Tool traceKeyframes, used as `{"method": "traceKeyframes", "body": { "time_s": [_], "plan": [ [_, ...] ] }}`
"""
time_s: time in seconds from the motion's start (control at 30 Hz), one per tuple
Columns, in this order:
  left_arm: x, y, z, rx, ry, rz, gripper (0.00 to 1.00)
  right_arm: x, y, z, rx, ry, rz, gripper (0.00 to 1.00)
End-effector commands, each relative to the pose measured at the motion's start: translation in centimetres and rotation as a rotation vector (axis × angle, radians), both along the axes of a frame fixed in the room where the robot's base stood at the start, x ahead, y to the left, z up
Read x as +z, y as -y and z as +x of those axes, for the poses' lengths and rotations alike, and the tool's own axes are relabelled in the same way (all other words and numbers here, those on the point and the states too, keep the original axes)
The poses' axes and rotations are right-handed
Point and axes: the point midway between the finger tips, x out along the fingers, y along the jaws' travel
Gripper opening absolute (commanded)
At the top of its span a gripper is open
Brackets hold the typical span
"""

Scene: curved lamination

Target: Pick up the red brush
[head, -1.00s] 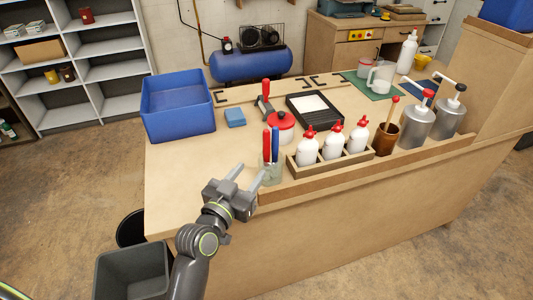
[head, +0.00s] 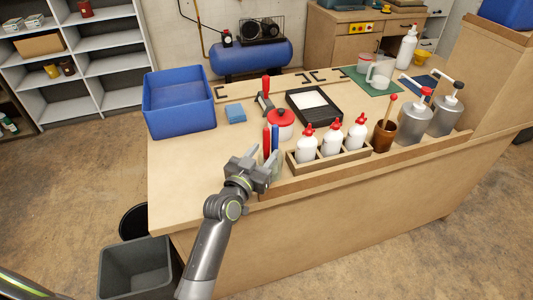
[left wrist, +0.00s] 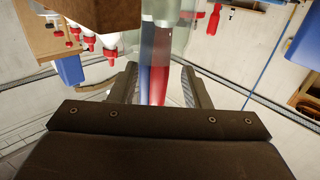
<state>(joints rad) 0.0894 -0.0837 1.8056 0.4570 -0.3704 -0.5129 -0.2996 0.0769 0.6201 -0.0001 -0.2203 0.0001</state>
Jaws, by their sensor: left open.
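The red brush (head: 266,137) stands upright beside a blue brush (head: 275,136) in a clear glass jar near the table's front edge. My left gripper (head: 265,156) is open at the jar, partly hiding it in the head view. In the left wrist view, the red brush's handle (left wrist: 161,75) and the blue one's (left wrist: 145,80) both lie between the open fingers of my left gripper (left wrist: 160,85), with the glass jar (left wrist: 178,35) behind. I cannot tell whether a finger touches them. My right gripper is out of view.
A wooden rack (head: 330,160) with white red-capped bottles stands right of the jar. A red-lidded tub (head: 281,126) is behind it. A blue bin (head: 179,105) and blue sponge (head: 235,114) are further left. The tabletop at front left is clear.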

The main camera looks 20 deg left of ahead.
Motion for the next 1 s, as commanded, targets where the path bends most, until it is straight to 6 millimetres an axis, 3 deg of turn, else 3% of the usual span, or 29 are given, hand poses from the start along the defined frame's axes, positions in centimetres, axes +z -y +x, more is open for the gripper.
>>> {"method": "traceKeyframes", "body": {
  "time_s": [0.13,0.47,0.77,1.0],
  "plan": [
    [0.0,0.0,0.0,0.000,0.000,0.000,0.43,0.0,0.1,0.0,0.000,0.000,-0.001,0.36],
    [0.0,0.0,0.0,0.000,0.000,0.000,0.00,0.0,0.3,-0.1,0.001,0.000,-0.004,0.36],
    [0.1,0.0,0.0,0.000,0.001,0.000,0.00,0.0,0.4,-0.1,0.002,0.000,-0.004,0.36],
    [2.2,0.0,0.0,-0.001,0.004,0.001,0.00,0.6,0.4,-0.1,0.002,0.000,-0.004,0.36]
  ]
}}
